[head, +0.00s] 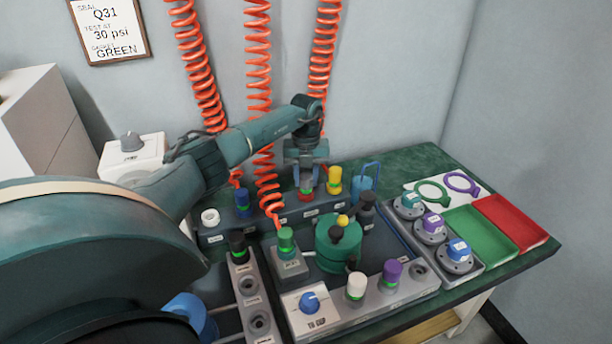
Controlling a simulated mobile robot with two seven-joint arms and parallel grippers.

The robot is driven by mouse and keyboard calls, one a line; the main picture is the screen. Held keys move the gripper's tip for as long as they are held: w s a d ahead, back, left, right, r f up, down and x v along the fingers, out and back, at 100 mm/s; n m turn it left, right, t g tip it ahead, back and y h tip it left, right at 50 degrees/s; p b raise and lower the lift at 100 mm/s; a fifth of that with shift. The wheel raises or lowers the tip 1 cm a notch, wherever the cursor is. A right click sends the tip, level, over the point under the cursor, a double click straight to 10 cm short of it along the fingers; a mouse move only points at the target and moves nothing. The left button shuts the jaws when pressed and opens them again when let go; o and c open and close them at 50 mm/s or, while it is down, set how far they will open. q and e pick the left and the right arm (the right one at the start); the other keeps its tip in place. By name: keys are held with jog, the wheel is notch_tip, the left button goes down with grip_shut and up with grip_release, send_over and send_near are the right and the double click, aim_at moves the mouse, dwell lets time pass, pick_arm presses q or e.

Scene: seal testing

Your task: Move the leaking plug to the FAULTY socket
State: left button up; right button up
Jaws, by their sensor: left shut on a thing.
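My left gripper (306,178) points down at the back rack (270,219) and is shut on the red plug (305,192), which sits in or just above that rack. Its lower end is too small to judge. Blue (242,202) and yellow (334,181) plugs stand in the same rack. A black plug (238,246) stands in the left rack, with empty sockets (258,321) in front of it. White (356,287) and purple (391,272) plugs stand in the front rack. The labels are unreadable, so I cannot tell which socket is FAULTY or which plug leaks. My right gripper is out of view.
A teal pot (338,248) with a yellow knob stands mid-bench beside a green-capped block (288,264). A blue dial (310,301) is in front. Green (478,232) and red (512,222) trays lie right. Orange coiled hoses (259,80) hang behind. A wall sign (108,30) reads Q31, 30 psi, GREEN.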

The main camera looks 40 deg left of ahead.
pick_arm(q)
jog(key=o, duration=1.1)
notch_tip(320, 180, up, 13)
jog(key=p, duration=0.2)
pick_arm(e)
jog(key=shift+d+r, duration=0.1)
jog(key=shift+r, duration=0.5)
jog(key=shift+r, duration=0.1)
